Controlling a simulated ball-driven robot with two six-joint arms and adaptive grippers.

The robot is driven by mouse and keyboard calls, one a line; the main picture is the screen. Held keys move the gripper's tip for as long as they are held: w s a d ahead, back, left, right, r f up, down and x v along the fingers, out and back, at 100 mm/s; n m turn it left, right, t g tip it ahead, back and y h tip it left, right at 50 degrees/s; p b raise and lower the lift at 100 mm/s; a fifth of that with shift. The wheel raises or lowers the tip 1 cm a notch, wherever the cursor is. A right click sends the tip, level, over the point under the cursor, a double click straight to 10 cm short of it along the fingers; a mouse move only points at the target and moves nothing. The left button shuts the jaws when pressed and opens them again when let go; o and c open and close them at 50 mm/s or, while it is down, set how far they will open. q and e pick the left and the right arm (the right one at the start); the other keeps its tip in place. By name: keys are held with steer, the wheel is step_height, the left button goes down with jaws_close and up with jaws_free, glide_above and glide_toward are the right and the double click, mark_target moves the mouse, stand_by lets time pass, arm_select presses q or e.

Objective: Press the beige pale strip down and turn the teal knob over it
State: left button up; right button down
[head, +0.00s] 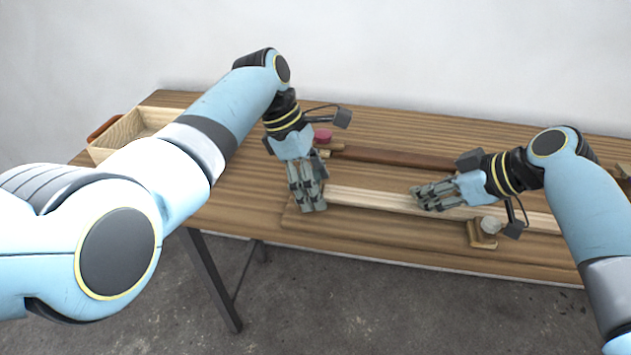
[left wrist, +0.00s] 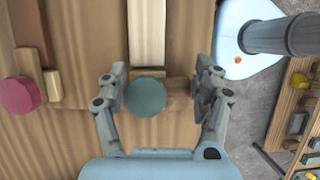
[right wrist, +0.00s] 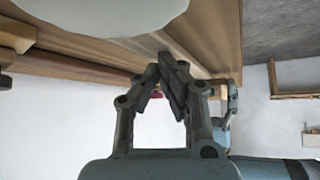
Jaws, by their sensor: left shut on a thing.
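The beige pale strip (head: 375,198) lies lengthwise along the front of the board; its near end also shows in the left wrist view (left wrist: 147,35). The teal knob (left wrist: 146,97) sits on a small brown wooden piece just off that end and is hidden in the head view. My left gripper (head: 313,205) points down there, its fingers (left wrist: 160,90) on either side of the knob and shut on its wooden piece. My right gripper (head: 420,197) is shut, with its fingertips (right wrist: 162,65) together, at the middle of the strip; contact cannot be told.
A pink knob (head: 322,136) sits by a dark brown strip (head: 390,157) behind. A whitish knob (head: 490,224) on a wooden block stands in front of the right gripper. A wooden tray (head: 118,135) is at the left end of the table (head: 235,190).

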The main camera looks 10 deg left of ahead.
arm_select(q)
steer(key=shift+w+d+r+n+t, duration=0.1)
steer(key=shift+w+n+t, duration=0.2)
steer(key=shift+n, duration=0.4)
steer(key=shift+w+r+n+t, duration=0.15)
steer(key=shift+n+t, duration=0.25)
steer(key=shift+n, duration=0.3)
steer(key=shift+w+d+n+t, duration=0.1)
steer(key=shift+w+n+t, duration=0.1)
steer(key=shift+n, duration=0.35)
steer(key=shift+w+d+n+t, duration=0.1)
steer(key=shift+n+t, duration=0.1)
steer(key=shift+n, duration=0.35)
steer(key=shift+a+y, duration=0.1)
steer(key=shift+y, duration=0.2)
steer(key=shift+n, duration=0.4)
steer(key=shift+w+n+t+y, duration=0.15)
steer(key=shift+n+t, duration=0.1)
steer(key=shift+n, duration=0.35)
steer(key=shift+w+n+t+y, duration=0.15)
steer(key=shift+n+t, duration=0.1)
steer(key=shift+n, duration=0.35)
steer(key=shift+o, duration=0.2)
